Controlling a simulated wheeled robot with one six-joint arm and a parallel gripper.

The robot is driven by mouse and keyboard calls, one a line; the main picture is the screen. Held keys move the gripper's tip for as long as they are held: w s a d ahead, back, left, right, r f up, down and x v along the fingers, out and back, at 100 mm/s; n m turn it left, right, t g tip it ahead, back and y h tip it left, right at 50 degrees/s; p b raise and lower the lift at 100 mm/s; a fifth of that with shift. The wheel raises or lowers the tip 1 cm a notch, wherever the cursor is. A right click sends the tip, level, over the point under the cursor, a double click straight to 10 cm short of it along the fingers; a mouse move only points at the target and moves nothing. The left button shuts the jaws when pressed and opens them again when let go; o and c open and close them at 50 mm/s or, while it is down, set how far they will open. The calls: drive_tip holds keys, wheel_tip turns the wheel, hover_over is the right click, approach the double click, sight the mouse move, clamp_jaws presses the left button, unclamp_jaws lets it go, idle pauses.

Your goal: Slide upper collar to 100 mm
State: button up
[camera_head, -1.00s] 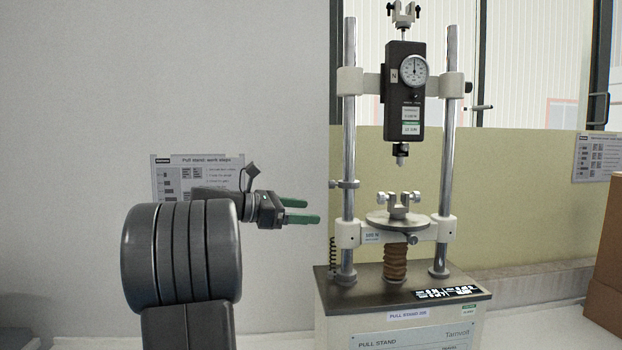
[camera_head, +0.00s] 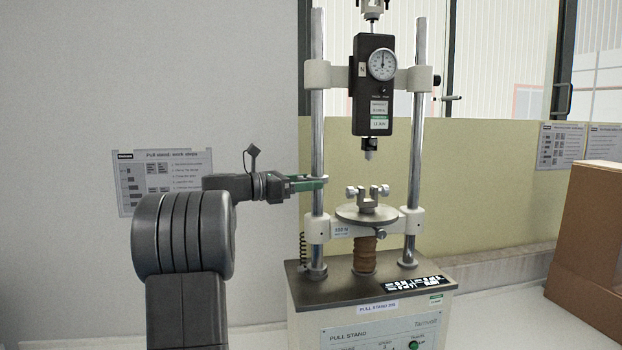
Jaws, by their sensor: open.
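The pull stand (camera_head: 372,287) has two upright steel columns. My gripper (camera_head: 312,184), with green fingers, reaches in from the left at the collar's height. Its fingertips overlap the left column in the picture and partly hide the collar. The jaws are open; whether they touch the collar or column I cannot tell. No millimetre scale is readable.
A dark force gauge (camera_head: 374,85) with a round dial hangs from the upper crossbar. Below it are a round plate (camera_head: 366,214) with a clamp and a lower crossbar (camera_head: 340,230). A coiled spring hangs left of the column. A cardboard box (camera_head: 597,235) stands at right.

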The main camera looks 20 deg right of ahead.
drive_tip(key=shift+d, duration=0.95)
drive_tip(key=shift+c, duration=0.2)
drive_tip(key=c, duration=1.3)
wheel_tip(320, 180, down, 5)
drive_tip(key=shift+b, duration=1)
drive_tip(key=shift+c, duration=0.2)
drive_tip(key=shift+r, duration=0.1)
drive_tip(key=o, duration=1.4)
drive_tip(key=shift+a, duration=0.1)
